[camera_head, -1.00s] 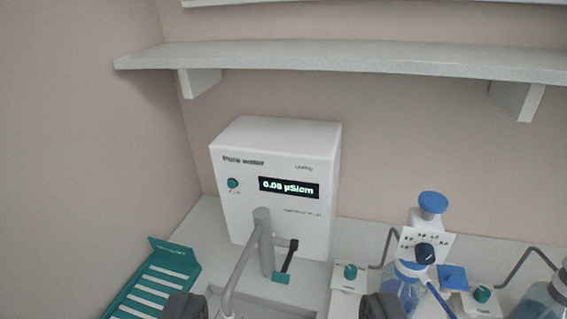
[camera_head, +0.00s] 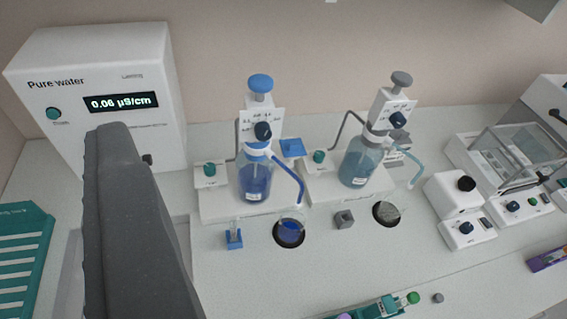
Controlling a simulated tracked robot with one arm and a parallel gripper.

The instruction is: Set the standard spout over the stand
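Two bottle dispensers stand side by side; I cannot tell which is the standard. A small blue stand (camera_head: 234,238) with a clear vessel sits left of the blue beaker. One dark finger of my gripper (camera_head: 135,225) fills the left; the other finger is not clear.
A clear beaker (camera_head: 387,212) sits on a dark disc, with a grey block (camera_head: 344,219) left of it. The pure water unit (camera_head: 120,50) is at the left, a teal rack (camera_head: 25,250) below it. A balance (camera_head: 515,165) stands at the right.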

